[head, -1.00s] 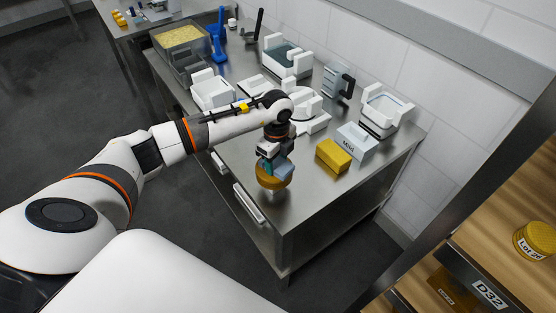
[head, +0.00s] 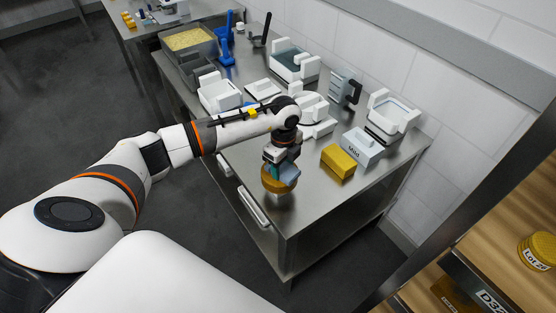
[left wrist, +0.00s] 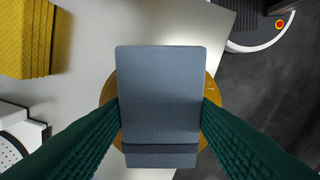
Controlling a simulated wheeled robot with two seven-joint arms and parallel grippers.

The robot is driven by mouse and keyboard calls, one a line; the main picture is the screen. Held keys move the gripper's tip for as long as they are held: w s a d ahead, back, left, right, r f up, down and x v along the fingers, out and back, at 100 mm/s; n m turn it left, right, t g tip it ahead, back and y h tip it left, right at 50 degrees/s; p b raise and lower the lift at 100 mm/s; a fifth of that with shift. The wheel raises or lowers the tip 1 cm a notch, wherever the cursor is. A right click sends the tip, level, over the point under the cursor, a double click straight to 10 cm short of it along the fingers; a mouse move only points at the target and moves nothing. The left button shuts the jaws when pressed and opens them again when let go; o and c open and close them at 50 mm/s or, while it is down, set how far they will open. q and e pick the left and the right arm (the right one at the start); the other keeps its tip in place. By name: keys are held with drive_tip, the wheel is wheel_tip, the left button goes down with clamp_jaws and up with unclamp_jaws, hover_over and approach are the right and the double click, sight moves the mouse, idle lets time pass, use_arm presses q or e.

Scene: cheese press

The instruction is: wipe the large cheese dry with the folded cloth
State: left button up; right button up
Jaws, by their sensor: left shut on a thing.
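The large cheese (head: 274,184) is a round, orange-yellow wheel near the table's front corner. In the left wrist view its rim (left wrist: 209,92) shows on both sides of the cloth. The folded cloth (head: 289,174) is blue-grey and flat, and in the left wrist view (left wrist: 160,95) it covers most of the cheese top. My left gripper (head: 279,164) is shut on the cloth, with its dark green fingers (left wrist: 160,120) at the cloth's two side edges. The cloth appears to be on or just above the cheese; I cannot tell if they touch. My right gripper is out of view.
A yellow block (head: 338,162) and a white box marked "Mist" (head: 362,148) stand right of the cheese. White moulds (head: 394,116) and a grey tub (head: 190,42) of yellow pieces stand farther back. The steel table (head: 305,205) is bare around its front corner.

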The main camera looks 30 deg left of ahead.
use_arm(q)
drive_tip(key=shift+s+d, duration=0.1)
drive_tip(key=shift+d, duration=0.25)
drive_tip(key=shift+w+a, duration=0.15)
drive_tip(key=shift+a, duration=0.8)
drive_tip(key=shift+w+a, duration=0.1)
drive_tip(key=shift+a, duration=0.8)
drive_tip(key=shift+s+d+p, duration=0.15)
drive_tip(key=shift+d+p, duration=0.25)
drive_tip(key=shift+d, duration=1.4)
drive_tip(key=shift+a+b, duration=0.35)
drive_tip(key=shift+a, duration=1.4)
drive_tip(key=shift+d+p, duration=0.4)
drive_tip(key=shift+d, duration=0.4)
drive_tip(key=shift+d+p, duration=0.3)
drive_tip(key=shift+d, duration=0.75)
wheel_tip(320, 180, up, 5)
drive_tip(key=p, duration=0.4)
drive_tip(key=shift+r, duration=0.15)
